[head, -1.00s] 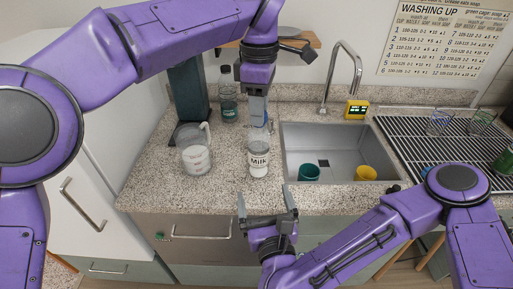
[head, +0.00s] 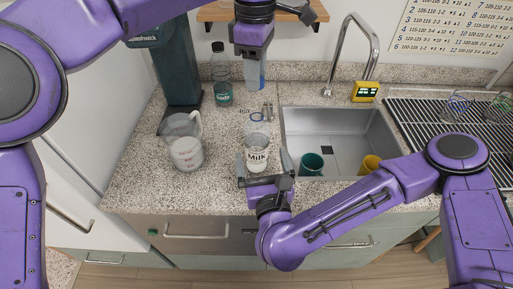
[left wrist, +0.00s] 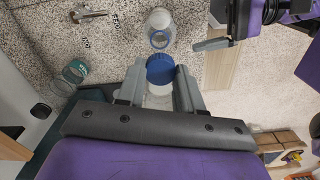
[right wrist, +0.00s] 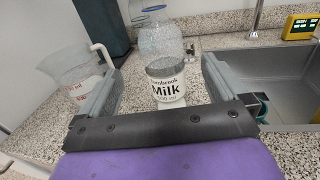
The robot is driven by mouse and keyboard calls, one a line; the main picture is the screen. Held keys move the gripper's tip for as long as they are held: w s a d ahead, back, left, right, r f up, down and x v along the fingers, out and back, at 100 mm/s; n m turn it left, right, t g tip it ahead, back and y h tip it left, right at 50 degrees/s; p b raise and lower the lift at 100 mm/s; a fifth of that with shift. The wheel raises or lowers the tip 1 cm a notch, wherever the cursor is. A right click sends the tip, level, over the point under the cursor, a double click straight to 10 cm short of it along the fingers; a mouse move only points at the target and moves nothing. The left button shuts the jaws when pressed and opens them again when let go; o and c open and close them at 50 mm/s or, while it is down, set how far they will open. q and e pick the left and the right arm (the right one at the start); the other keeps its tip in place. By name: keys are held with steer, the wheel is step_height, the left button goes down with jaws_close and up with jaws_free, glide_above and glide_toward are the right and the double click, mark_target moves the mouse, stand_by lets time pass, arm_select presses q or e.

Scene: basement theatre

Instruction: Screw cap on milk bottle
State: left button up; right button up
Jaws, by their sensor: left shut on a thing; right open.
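The milk bottle (head: 257,158) stands upright on the speckled counter, left of the sink. Its upper part is clear and its lower part carries a white Milk label, also seen in the right wrist view (right wrist: 168,92). My left gripper (head: 256,84) is above and behind the bottle. It is shut on a blue cap (left wrist: 160,69), held apart from the bottle's mouth. My right gripper (head: 265,177) is low at the counter's front edge, open. Its fingers point at the bottle and flank it in the right wrist view, and I cannot tell if they touch it.
A clear measuring jug (head: 184,150) stands left of the bottle. A dark-capped bottle (head: 221,80) stands at the back. The sink (head: 345,125) at right holds a green cup (head: 312,164) and a yellow cup (head: 371,164). A tap (head: 352,50) rises behind it.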

steer(key=w, duration=0.3)
steer(key=w+a, duration=0.1)
steer(key=w, duration=0.6)
steer(key=shift+w+a, duration=0.3)
arm_select(q)
steer(key=shift+d, duration=0.1)
steer(key=shift+f, duration=0.1)
arm_select(e)
steer(key=c, duration=1.5)
arm_select(q)
glide_above(256, 111)
steer(key=shift+f, duration=2.45)
steer(key=shift+f, duration=0.85)
steer(key=shift+f, duration=0.6)
